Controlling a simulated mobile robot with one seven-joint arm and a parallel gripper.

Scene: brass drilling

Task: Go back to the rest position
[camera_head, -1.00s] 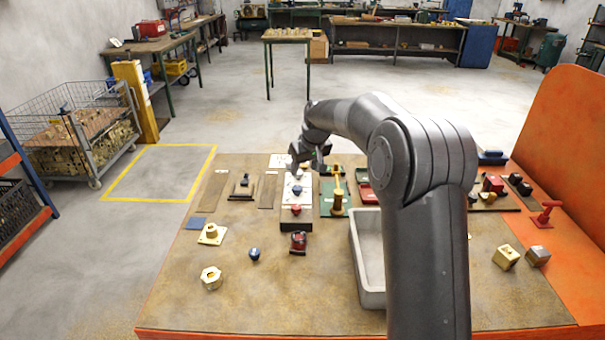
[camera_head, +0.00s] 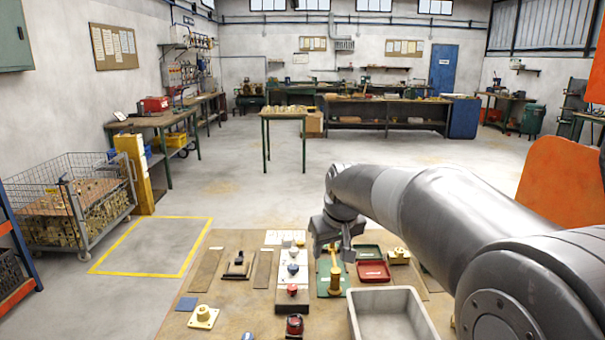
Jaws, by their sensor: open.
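My gripper (camera_head: 338,246) hangs from the end of my arm, over the far middle part of the workbench (camera_head: 232,310). Its jaws look apart, and I see nothing between them. My arm comes in from the lower right and hides the right part of the bench.
A white panel with coloured buttons (camera_head: 292,256) stands left of the gripper. A red tray (camera_head: 374,271) and a grey bin (camera_head: 385,315) are to the right. A brass part on a pale plate (camera_head: 203,316) lies at left. An orange panel (camera_head: 565,180) rises at right.

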